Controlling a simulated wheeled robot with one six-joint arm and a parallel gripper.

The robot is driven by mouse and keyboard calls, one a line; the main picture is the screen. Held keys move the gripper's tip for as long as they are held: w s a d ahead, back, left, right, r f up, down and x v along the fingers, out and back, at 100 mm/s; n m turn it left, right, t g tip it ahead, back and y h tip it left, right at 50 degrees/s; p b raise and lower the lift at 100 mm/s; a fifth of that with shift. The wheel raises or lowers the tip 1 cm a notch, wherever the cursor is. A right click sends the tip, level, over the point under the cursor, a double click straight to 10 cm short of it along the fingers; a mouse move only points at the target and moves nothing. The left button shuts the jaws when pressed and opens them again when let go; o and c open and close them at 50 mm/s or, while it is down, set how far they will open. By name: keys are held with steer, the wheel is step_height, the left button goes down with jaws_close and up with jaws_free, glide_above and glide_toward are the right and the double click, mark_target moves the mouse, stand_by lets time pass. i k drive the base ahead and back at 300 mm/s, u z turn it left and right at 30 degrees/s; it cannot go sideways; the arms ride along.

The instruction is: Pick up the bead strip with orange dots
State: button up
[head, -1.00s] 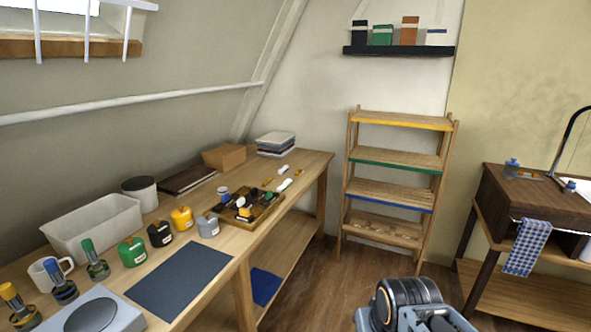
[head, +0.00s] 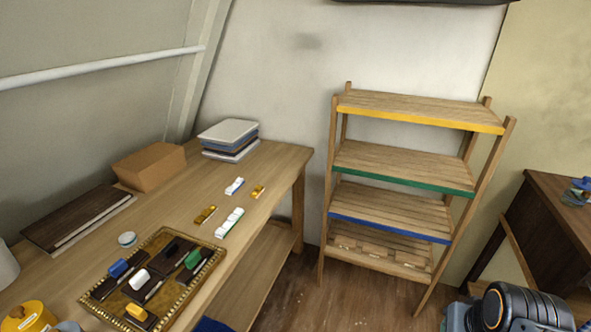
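Several small strips lie on the wooden workbench (head: 262,165) near its far right end. One is white with blue marks (head: 234,186), one is white with green marks (head: 229,222). A small orange-gold strip (head: 258,191) and a brown-gold strip (head: 205,215) lie beside them. Dots are too small to read, so I cannot tell which strip has orange dots. My gripper's fingers are not in view; only a dark, rounded part of my arm shows at the bottom right, well away from the strips.
A gilt-rimmed tray (head: 208,272) holds several dark pieces with coloured ends. A cardboard box (head: 150,167), stacked trays (head: 229,139), a dark board (head: 78,219) and a small round tin (head: 127,240) share the bench. A slatted shelf (head: 405,165) stands right; floor between is clear.

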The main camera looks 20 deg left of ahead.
mark_target(259, 190)
steer(key=u, duration=0.15)
steer(key=i, duration=1.4)
steer(key=u, duration=1.4)
steer(key=i, duration=0.85)
steer(key=u, duration=1)
steer(key=i, duration=0.25)
steer(key=u, duration=0.3)
